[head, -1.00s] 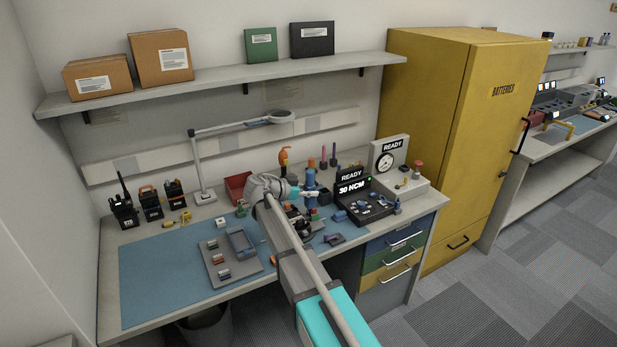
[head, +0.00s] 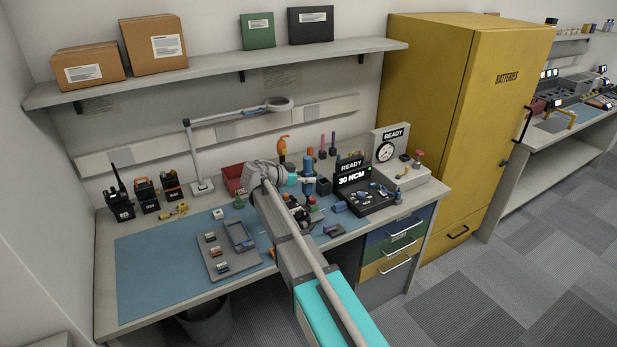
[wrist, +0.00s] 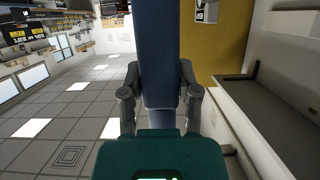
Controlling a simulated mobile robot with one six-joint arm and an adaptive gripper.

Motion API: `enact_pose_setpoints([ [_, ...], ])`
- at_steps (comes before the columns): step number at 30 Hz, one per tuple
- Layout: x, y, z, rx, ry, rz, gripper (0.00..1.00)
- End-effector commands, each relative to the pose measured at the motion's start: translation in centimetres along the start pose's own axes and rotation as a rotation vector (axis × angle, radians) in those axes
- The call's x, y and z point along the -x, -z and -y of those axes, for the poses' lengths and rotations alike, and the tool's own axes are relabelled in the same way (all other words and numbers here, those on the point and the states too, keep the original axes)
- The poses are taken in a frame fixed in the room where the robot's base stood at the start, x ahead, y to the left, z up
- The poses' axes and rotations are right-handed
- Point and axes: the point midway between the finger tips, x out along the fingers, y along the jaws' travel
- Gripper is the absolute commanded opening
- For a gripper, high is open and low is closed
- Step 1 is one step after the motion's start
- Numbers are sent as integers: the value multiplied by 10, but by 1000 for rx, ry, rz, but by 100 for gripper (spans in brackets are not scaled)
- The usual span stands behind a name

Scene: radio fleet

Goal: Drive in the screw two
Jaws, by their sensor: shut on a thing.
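My gripper (wrist: 160,95) is shut on a long dark blue tool body (wrist: 160,45), one finger on each side in the wrist view. In the head view my gripper (head: 291,178) is over the bench beside an upright blue tool (head: 308,175). Its lower end is hidden or too small to make out. A black unit (head: 366,197) reading READY and 30 NCM stands to the right. A grey tray (head: 217,262) with small parts and a blue-grey housing (head: 239,236) lies on the mat. No single screw can be told apart.
A blue mat (head: 150,275) covers the bench front. A red bin (head: 233,178) is behind my arm. A gauge unit (head: 392,150) reading READY stands at back right. A shelf (head: 215,75) hangs above.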

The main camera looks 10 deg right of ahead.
Motion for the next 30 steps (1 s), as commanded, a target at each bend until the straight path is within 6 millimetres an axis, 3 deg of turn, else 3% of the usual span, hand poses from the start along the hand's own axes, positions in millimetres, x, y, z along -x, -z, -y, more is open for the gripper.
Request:
enact_pose_setpoints([
  [18,-15,-38,0,0,-1,-1,0],
  [30,-19,-46,0,-1,-2,-1,0],
])
